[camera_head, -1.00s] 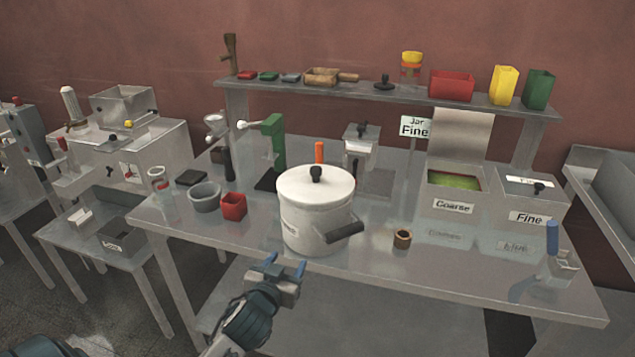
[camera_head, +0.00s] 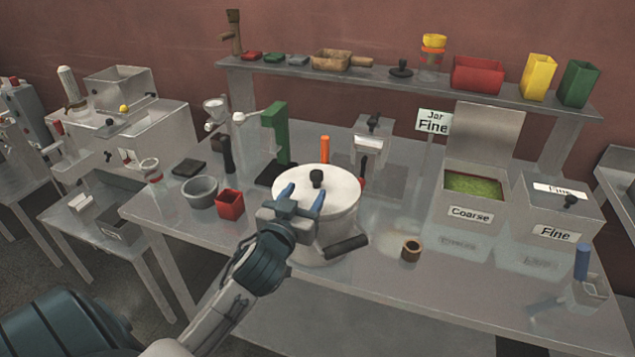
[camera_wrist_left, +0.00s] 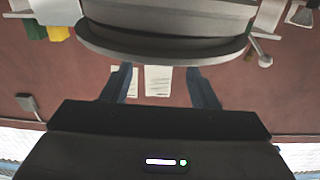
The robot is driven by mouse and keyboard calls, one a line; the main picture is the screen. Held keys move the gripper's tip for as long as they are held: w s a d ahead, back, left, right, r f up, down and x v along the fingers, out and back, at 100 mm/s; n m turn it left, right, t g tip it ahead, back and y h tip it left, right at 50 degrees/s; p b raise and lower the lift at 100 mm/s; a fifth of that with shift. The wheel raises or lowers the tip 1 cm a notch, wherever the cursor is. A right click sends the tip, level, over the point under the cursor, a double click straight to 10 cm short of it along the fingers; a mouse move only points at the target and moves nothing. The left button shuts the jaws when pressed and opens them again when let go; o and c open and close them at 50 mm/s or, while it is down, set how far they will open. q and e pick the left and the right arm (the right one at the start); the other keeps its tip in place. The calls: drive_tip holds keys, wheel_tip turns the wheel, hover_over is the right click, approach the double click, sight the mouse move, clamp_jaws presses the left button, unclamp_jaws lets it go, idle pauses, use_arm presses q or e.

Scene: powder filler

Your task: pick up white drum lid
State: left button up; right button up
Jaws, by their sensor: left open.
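The white drum lid (camera_head: 336,187) sits on the white drum (camera_head: 330,240) on the metal table. My right gripper is not in view.
A red cup (camera_head: 229,203) and a grey bowl (camera_head: 199,192) stand left of the drum. A dark handle (camera_head: 346,245) juts from the drum's right front. A small brown ring (camera_head: 411,250) lies to the right. A green stand (camera_head: 275,140) and an orange-topped item (camera_head: 325,149) are behind.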

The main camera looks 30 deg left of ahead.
sight(314, 178)
use_arm(q)
drive_tip(key=shift+w+a+r, duration=0.1)
drive_tip(key=shift+w, duration=0.4)
drive_tip(key=shift+w+a, duration=0.1)
drive_tip(key=shift+w, duration=0.15)
drive_tip(key=p+x, duration=0.3)
drive_tip(key=x, duration=0.1)
drive_tip(key=shift+w, duration=0.15)
drive_tip(key=shift+w+a, duration=0.1)
drive_tip(key=shift+w, duration=0.35)
drive_tip(key=c, duration=0.7)
clamp_jaws()
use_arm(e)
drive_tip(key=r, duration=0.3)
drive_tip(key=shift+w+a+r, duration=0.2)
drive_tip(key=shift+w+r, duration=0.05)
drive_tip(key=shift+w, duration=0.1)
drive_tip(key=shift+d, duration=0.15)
